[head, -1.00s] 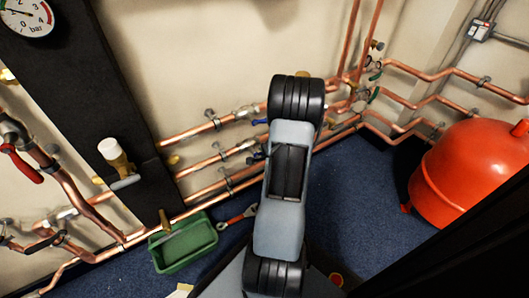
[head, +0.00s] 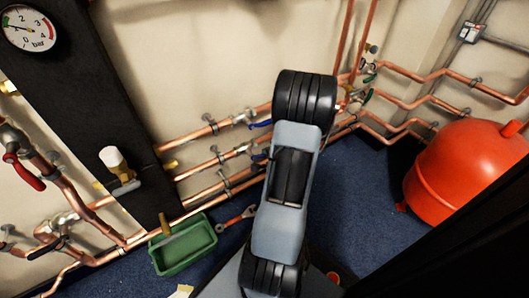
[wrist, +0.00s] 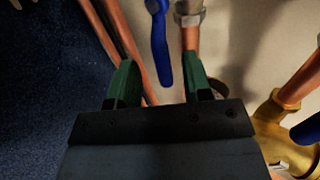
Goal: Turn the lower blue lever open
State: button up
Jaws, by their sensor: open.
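The lower blue lever (wrist: 161,45) hangs down the middle of the wrist view, beside a copper pipe with a metal fitting. Its free end shows between the two green fingertips of my gripper (wrist: 162,80), with gaps on both sides. My gripper is open; no contact with the lever is visible. In the head view the lower blue lever (head: 261,157) shows in part next to my arm, which hides my gripper. The upper blue lever (head: 260,124) is on the pipe above; a blue handle (wrist: 306,132) also shows at the right edge of the wrist view.
Copper pipes (head: 215,190) run along the wall. A green tray (head: 186,248) and a red-handled tool (head: 236,217) lie on the blue floor. A red tank (head: 462,172) stands at right. A brass fitting (wrist: 268,125) is close to the gripper's right side.

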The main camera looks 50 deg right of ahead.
jog(key=p+v, duration=0.2)
jog(key=v, duration=0.5)
jog(key=shift+s+r, duration=0.15)
jog(key=shift+a, duration=0.1)
jog(key=w+a+r+n+g+y+p, duration=0.1)
jog(key=w+a+r+n+y+p, duration=0.25)
jog(key=a+r+p, duration=0.45)
jog(key=w+a+r+n+g+y+p, duration=0.15)
jog(key=a+r+n+p, duration=0.4)
jog(key=r, duration=0.55)
jog(key=w+a+r+n+g+y+p, duration=0.1)
jog(key=w+a+r+n+y+p, duration=0.3)
jog(key=a+r, duration=0.4)
jog(key=s+a+r+n+g+h+p, duration=0.1)
jog(key=s+a+r+n+h+p, duration=0.1)
jog(key=r+p, duration=0.4)
jog(key=s+a+r+n+g+h+p, duration=0.1)
jog(key=a+r+n+h+p, duration=0.1)
jog(key=r+p, duration=0.5)
jog(key=s+a+r+n+g+h+p, duration=0.1)
jog(key=a+r+n+p, duration=0.3)
jog(key=r, duration=1)
jog(key=s+a+p, duration=0.1)
jog(key=p, duration=0.2)
jog(key=shift+s+r+n+g+h, duration=0.3)
jog(key=shift+s+r+g+h, duration=0.05)
jog(key=shift+h, duration=0.05)
